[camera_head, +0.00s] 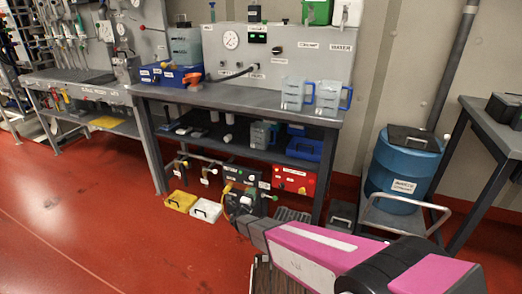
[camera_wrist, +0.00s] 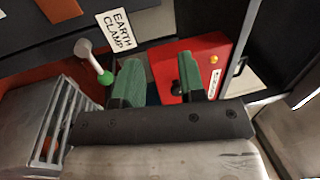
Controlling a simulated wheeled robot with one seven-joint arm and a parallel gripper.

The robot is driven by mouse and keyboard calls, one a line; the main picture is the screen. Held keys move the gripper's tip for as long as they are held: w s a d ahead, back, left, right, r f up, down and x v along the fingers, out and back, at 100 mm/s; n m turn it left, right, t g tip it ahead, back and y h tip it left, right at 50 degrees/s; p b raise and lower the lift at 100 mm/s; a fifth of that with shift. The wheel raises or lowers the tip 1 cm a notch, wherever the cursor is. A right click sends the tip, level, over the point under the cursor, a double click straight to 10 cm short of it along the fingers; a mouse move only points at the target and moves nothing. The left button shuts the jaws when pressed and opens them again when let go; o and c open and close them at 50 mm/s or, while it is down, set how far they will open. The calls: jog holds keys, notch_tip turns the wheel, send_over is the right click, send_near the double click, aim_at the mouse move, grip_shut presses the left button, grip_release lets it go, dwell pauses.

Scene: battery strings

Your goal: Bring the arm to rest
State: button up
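My pink and black arm (camera_head: 315,255) reaches from the lower right of the head view toward the low shelf area under the middle bench. In the wrist view my gripper (camera_wrist: 163,80) has two green fingers standing apart, with a visible gap between them and nothing held in it. Beyond the fingers are a red box (camera_wrist: 212,62) with a yellow knob and an "EARTH CLAMP" label (camera_wrist: 117,30). In the head view the red box (camera_head: 293,180) stands under the bench, and the gripper's end is hard to make out against the dark equipment there.
The middle bench (camera_head: 240,97) holds a gauge panel and two clear jugs (camera_head: 328,97). Yellow (camera_head: 180,201) and white (camera_head: 206,210) boxes sit on the floor. A blue drum (camera_head: 402,170) stands on a trolley at right. The red floor (camera_head: 90,225) at left is open.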

jog(key=s+d+r+m+g+h, duration=0.3)
jog(key=d+m+g, duration=0.2)
jog(key=d+m, duration=0.5)
jog(key=s+d+r+m+g+h, duration=0.2)
jog(key=d+r+m+g, duration=0.25)
jog(key=d+m, duration=0.55)
jog(key=s+d+r+m+g+y, duration=0.25)
jog(key=s+d+m+g, duration=0.55)
jog(key=m, duration=0.5)
jog(key=s+r+m+y, duration=0.3)
jog(key=s+m+y, duration=0.1)
jog(key=m, duration=0.4)
jog(key=s+r+m+g+y, duration=0.1)
jog(key=s+r+m+y, duration=0.2)
jog(key=s+m+y, duration=0.2)
jog(key=s+m, duration=0.2)
jog(key=m, duration=0.2)
jog(key=shift+d+r, duration=0.25)
jog(key=shift+r, duration=0.1)
